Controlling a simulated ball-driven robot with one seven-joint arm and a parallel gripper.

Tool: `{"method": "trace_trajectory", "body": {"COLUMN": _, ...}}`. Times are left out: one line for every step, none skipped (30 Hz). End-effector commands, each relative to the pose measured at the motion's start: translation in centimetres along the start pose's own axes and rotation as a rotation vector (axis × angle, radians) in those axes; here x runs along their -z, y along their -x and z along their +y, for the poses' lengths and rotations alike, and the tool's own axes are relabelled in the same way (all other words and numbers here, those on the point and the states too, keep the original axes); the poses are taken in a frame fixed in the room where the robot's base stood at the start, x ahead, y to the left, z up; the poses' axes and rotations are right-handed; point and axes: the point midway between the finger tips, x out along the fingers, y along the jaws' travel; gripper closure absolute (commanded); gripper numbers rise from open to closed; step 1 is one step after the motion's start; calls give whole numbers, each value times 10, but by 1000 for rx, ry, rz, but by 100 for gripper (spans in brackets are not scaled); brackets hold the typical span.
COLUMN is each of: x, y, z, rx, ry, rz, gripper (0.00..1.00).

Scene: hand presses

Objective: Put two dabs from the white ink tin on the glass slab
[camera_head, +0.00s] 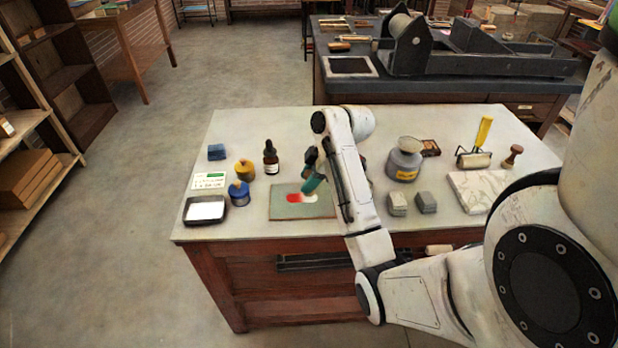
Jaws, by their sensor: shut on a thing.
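The glass slab (285,211) is a flat grey-green plate at the front middle of the light table. A red patch (294,198) and a white patch (309,197) lie side by side on it. My gripper (312,178) is over the slab's back right, shut on a teal-handled tool (313,185). The tool's tip is near the white patch; I cannot tell whether it touches. My arm hides part of the slab's right side. No tin is clearly the white ink tin; a yellow tin (244,171) and a blue tin (239,193) stand left of the slab.
A black tray with a white inside (205,210), a card (208,181), a blue block (217,152) and a dark dropper bottle (271,158) are at left. A grey pot (404,162), grey blocks (426,202), a roller (474,158) and a marble slab (480,190) are at right.

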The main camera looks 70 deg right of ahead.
Motion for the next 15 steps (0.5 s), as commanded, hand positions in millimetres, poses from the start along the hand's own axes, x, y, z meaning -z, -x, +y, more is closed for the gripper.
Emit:
{"method": "trace_trajectory", "body": {"x": 0, "y": -1, "z": 0, "rx": 0, "ry": 0, "rz": 0, "gripper": 91}}
{"method": "trace_trajectory", "body": {"x": 0, "y": -1, "z": 0, "rx": 0, "ry": 0, "rz": 0, "gripper": 91}}
{"method": "trace_trajectory", "body": {"x": -1, "y": -1, "z": 0, "rx": 0, "ry": 0, "rz": 0, "gripper": 91}}
{"method": "trace_trajectory", "body": {"x": -1, "y": -2, "z": 0, "rx": 0, "ry": 0, "rz": 0, "gripper": 91}}
{"method": "trace_trajectory", "body": {"x": -1, "y": -2, "z": 0, "rx": 0, "ry": 0, "rz": 0, "gripper": 91}}
{"method": "trace_trajectory", "body": {"x": -1, "y": -2, "z": 0, "rx": 0, "ry": 0, "rz": 0, "gripper": 91}}
{"method": "trace_trajectory", "body": {"x": -1, "y": -3, "z": 0, "rx": 0, "ry": 0, "rz": 0, "gripper": 91}}
{"method": "trace_trajectory", "body": {"x": -1, "y": -3, "z": 0, "rx": 0, "ry": 0, "rz": 0, "gripper": 91}}
{"method": "trace_trajectory", "body": {"x": -2, "y": -3, "z": 0, "rx": 0, "ry": 0, "rz": 0, "gripper": 91}}
{"method": "trace_trajectory", "body": {"x": -2, "y": -4, "z": 0, "rx": 0, "ry": 0, "rz": 0, "gripper": 91}}
{"method": "trace_trajectory", "body": {"x": -2, "y": -4, "z": 0, "rx": -1, "ry": 0, "rz": 0, "gripper": 91}}
{"method": "trace_trajectory", "body": {"x": -2, "y": -4, "z": 0, "rx": -1, "ry": 0, "rz": 0, "gripper": 91}}
{"method": "trace_trajectory", "body": {"x": -2, "y": -5, "z": 0, "rx": -1, "ry": 0, "rz": 0, "gripper": 91}}
{"method": "trace_trajectory", "body": {"x": -2, "y": -5, "z": -1, "rx": -1, "ry": 0, "rz": 0, "gripper": 91}}
{"method": "trace_trajectory", "body": {"x": -3, "y": -5, "z": -1, "rx": -1, "ry": 0, "rz": 0, "gripper": 91}}
